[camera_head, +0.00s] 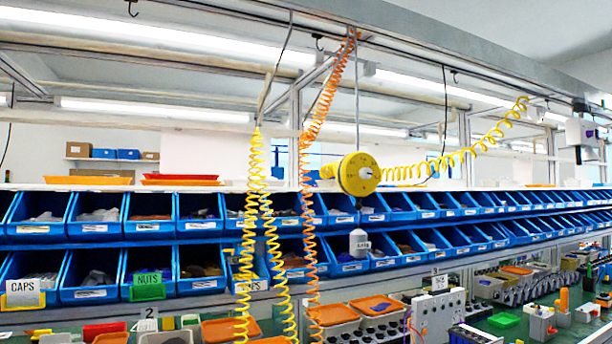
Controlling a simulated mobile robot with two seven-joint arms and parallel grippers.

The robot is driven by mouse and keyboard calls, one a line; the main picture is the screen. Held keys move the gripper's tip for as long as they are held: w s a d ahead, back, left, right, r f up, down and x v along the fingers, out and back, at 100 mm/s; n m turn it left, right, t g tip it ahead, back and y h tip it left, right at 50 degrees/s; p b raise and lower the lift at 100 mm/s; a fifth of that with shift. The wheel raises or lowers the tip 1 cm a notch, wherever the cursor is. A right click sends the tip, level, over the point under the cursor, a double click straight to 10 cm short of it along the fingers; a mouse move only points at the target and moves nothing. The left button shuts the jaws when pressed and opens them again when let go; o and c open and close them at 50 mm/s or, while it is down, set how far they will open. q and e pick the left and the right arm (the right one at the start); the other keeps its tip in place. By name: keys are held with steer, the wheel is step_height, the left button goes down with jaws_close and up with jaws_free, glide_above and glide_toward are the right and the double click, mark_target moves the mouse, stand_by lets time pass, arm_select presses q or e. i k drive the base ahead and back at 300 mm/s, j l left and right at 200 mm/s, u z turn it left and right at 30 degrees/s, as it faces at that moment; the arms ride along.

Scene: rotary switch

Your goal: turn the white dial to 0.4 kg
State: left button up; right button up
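A round yellow reel-like unit (349,178) hangs from the overhead rail, right of centre. A small pale hub (366,173) sits on its face; it may be the white dial, but no scale or pointer can be read. Below the unit hangs a small grey-white cylinder (359,243) with a label too small to read. Neither of my grippers is in view.
Two rows of blue bins (90,290) run along the back. Yellow (257,180) and orange (311,115) coiled hoses hang left of the yellow unit. The bench below holds orange trays (371,304), a grey control box (437,312) and many small parts.

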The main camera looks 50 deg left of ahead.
mark_target(365, 173)
steer(key=u, duration=1.45)
